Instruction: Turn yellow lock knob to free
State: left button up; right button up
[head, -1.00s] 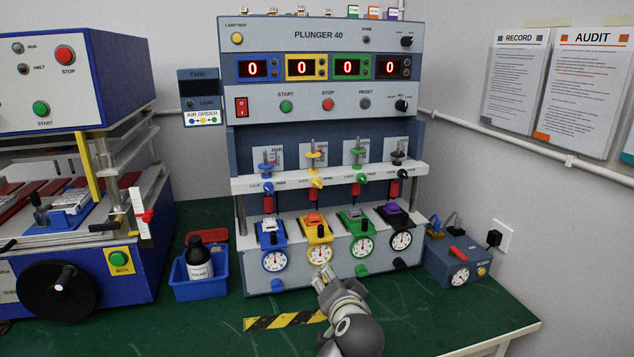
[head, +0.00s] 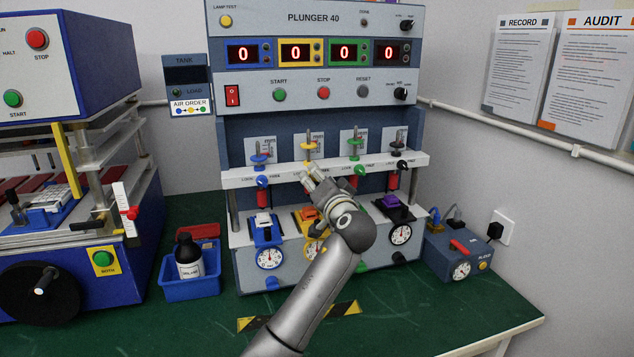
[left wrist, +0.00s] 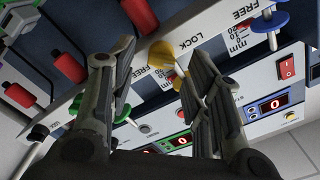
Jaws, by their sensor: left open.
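The yellow lock knob (left wrist: 162,53) shows in the left wrist view between the LOCK and FREE labels on the white ledge. My left gripper (left wrist: 148,62) is open, with its fingers on either side of the knob in that picture. I cannot tell whether they touch it. In the head view my left gripper (head: 312,176) is at the ledge of the yellow station, below the yellow plunger disc (head: 308,160), and hides the knob. My right gripper is not in view.
The blue knob (head: 262,182) and green knob (head: 360,169) sit close on either side along the ledge (head: 240,174). Red plungers and dials stand below. A blue bin with a bottle (head: 190,262) is left, and a blue-grey box (head: 460,262) is right.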

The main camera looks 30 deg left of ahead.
pick_arm(q)
jog(key=shift+x, duration=0.8)
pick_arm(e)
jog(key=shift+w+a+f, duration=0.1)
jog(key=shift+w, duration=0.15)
pick_arm(q)
jog(key=shift+c, duration=0.4)
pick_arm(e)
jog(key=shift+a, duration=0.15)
pick_arm(q)
jog(key=shift+c, duration=1.1)
grip_shut()
jog(key=shift+f+m+p, duration=0.2)
jog(key=shift+m+p, duration=4.3)
jog(key=shift+p, duration=0.1)
jog(key=shift+f+m+p, duration=0.15)
jog(key=shift+m+p, duration=4.35)
jog(key=shift+p, duration=0.05)
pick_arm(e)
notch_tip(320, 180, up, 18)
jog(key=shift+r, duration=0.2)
